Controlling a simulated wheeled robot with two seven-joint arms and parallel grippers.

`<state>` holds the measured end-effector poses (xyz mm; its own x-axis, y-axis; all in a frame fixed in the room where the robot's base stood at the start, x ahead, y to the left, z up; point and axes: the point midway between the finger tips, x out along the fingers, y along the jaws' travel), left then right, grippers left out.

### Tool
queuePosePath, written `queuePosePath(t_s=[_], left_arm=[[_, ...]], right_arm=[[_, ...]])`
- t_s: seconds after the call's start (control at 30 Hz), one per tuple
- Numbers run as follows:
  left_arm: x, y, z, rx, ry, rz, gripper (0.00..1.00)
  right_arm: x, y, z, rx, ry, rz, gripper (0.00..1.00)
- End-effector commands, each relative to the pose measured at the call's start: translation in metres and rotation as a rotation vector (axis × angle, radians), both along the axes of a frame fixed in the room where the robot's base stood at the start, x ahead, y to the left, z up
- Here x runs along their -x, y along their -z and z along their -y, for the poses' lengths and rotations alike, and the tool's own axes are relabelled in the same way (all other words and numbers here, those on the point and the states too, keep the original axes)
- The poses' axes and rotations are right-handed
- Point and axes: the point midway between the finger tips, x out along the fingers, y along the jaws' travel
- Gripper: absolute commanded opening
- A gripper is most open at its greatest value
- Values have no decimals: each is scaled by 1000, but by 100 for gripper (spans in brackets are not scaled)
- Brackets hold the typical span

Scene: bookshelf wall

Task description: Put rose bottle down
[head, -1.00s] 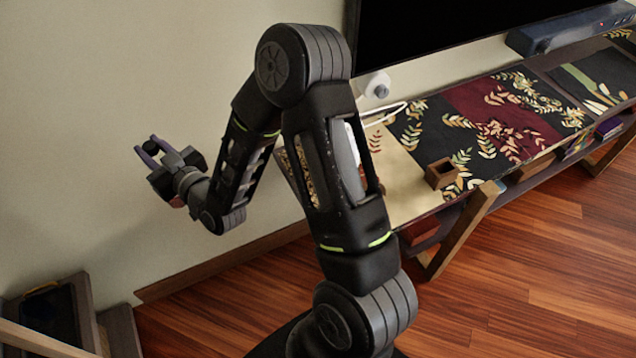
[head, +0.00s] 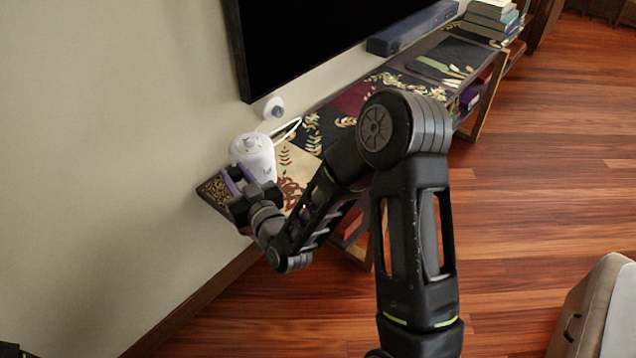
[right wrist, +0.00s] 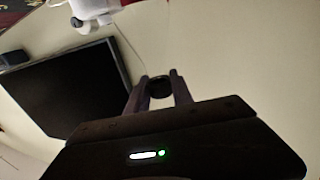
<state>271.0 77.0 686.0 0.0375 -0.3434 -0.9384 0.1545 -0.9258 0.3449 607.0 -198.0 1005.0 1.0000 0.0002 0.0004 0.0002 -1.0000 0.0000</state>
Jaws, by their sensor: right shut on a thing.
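My right gripper (head: 238,181) has purple fingers and is at the near left end of the low console table, in front of the white lidded container. In the right wrist view the fingers are closed on a small dark round part (right wrist: 159,87), which I take to be the end of the rose bottle. The rest of the bottle is hidden, and no rose colour shows. I cannot tell whether it touches the table.
The white container (head: 254,158) stands on the patterned console table (head: 290,172), close to the gripper. A black television (head: 320,45) hangs above, with a soundbar (head: 412,28) farther along. A beige seat (head: 600,305) is at the lower right.

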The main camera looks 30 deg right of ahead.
Motion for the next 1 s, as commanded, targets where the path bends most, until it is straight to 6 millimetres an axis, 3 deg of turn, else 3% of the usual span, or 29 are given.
queuePosePath(t_s=[0.37, 0.57, 0.77, 1.0], left_arm=[[0, 0, 0, 0, 0, 0, 36], [0, 6, 0, 0, 0, 1, 49], [-1, 33, 0, 1, -1, 3, 49], [-3, 85, 0, 3, -2, 7, 49]], right_arm=[[0, -2, 0, 0, 0, 4, 0], [-2, 1, 5, 3, 10, 5, 0], [-10, 9, 28, 13, 57, 6, 0], [-23, 15, 86, 29, 173, 7, 0]])
